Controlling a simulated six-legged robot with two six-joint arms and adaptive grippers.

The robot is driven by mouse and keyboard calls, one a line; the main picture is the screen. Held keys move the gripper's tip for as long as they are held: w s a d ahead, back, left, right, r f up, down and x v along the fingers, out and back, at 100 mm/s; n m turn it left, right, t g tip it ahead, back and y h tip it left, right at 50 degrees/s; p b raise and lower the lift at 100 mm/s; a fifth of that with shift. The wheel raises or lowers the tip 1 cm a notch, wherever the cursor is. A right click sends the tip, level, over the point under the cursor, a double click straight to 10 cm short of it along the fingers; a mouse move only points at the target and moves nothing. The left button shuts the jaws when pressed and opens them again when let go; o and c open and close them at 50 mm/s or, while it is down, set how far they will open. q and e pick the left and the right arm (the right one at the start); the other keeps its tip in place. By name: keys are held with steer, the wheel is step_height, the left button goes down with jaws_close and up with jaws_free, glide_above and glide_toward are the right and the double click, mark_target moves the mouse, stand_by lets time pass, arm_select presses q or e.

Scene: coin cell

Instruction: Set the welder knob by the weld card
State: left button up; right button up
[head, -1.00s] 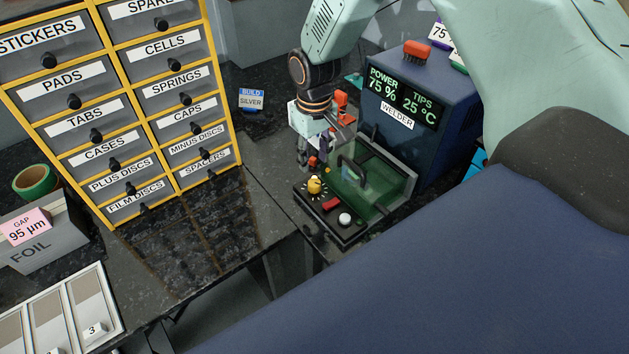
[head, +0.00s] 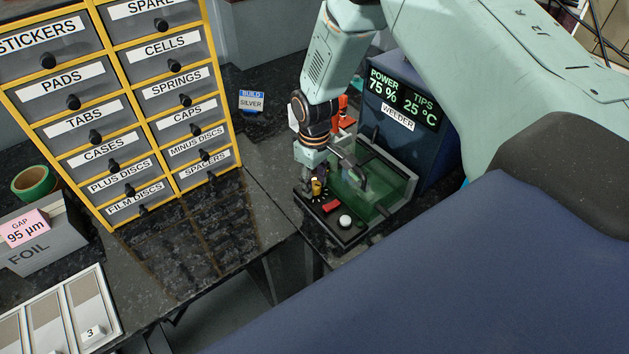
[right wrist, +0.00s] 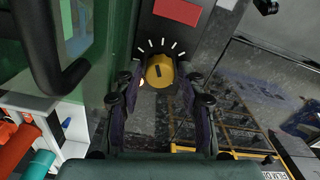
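The welder (head: 440,150) is a dark blue box whose display reads power 75 % and tips 25 °C. In front of it is a black panel with a green clear cover (head: 372,205). The yellow knob (head: 317,187) sits on this panel with white tick marks around it. My right gripper (head: 312,178) is over the knob. In the right wrist view the knob (right wrist: 160,71) shows between the tips of my two spread fingers, with a small gap to each side. The weld card's setting cannot be made out. My left gripper is not in view.
A red button (head: 331,206) and a white button (head: 345,221) are beside the knob. The cover's dark handle (right wrist: 50,60) is close to my gripper.

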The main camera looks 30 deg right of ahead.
mark_target(315, 184)
jaws_close()
steer(key=shift+m+p, duration=0.35)
steer(key=shift+m, duration=0.15)
stand_by(0.3)
jaws_free()
step_height(315, 184, up, 12)
stand_by(0.4)
